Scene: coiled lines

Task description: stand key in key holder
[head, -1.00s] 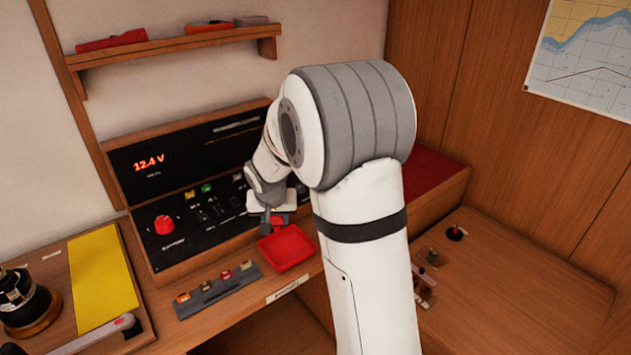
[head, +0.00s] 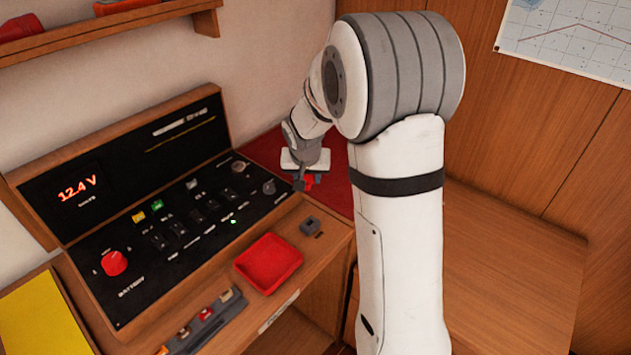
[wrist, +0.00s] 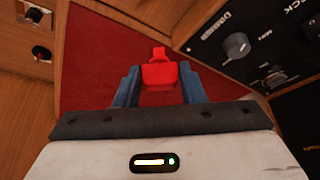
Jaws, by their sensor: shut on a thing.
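My gripper (head: 304,176) is shut on a red key (wrist: 160,73); in the wrist view its red body sits between the two blue fingers, with a narrower top. In the head view the key (head: 309,183) shows as a small red patch below the gripper, over the red cushion beyond the console's right end. A small grey block with a dark top (head: 310,226), which looks like the key holder, stands on the wooden ledge right of the red tray. The gripper is beyond this block, apart from it. The key's lower end is hard to make out.
A red tray (head: 268,263) lies on the ledge, with a grey rack (head: 207,318) of several small coloured pieces to its left. The black switch panel (head: 165,230) with knobs lies behind. The wooden top (head: 510,250) at right is clear in the part visible.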

